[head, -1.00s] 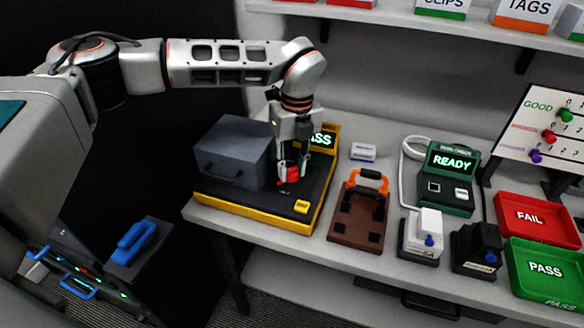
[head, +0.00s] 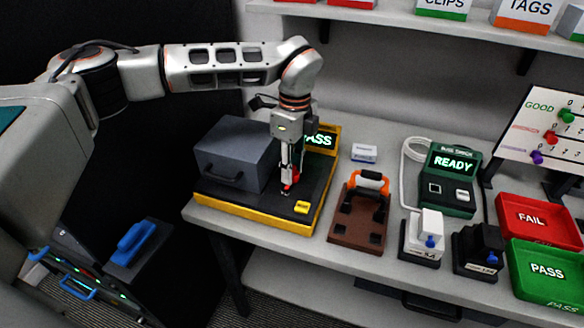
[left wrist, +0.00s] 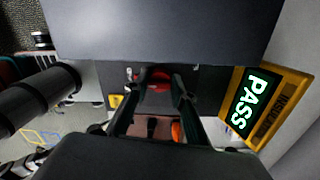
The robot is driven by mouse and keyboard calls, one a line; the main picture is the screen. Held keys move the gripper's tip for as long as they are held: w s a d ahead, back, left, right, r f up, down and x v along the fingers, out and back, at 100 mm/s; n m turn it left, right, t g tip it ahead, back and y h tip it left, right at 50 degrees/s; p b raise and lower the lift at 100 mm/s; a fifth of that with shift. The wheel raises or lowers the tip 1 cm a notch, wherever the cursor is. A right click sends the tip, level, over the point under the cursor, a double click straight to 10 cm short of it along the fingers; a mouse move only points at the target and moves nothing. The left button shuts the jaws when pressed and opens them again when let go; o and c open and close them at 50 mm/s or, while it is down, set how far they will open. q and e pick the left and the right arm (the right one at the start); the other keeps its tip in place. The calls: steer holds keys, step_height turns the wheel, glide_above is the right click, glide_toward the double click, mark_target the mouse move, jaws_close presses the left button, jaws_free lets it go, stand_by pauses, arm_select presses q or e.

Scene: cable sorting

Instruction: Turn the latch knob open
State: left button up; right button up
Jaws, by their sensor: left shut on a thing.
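The red latch knob (left wrist: 158,82) sits between the two dark fingers of my left gripper (left wrist: 157,100) in the left wrist view. The fingers hide most of the knob there; only bits of red show. The box stands on a black and yellow tester base (head: 255,217). Its screen (head: 321,141) reads PASS, and it also shows in the left wrist view (left wrist: 248,102). My right gripper is not in view.
A yellow button (head: 302,207) is at the base's front right. To the right are a brown fixture (head: 355,232) with an orange-handled clamp, a green READY tester (head: 448,185), white and black connector blocks, a red FAIL tray (head: 535,218) and a green PASS tray (head: 545,270).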

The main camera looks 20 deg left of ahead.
mark_target(294, 167)
arm_select(q)
steer(key=shift+w+r, duration=0.15)
steer(key=shift+r, duration=0.05)
steer(key=o, duration=1.1)
steer(key=shift+f, duration=0.1)
step_height(294, 167, up, 12)
steer(key=shift+w, duration=0.3)
steer(key=shift+d, duration=0.1)
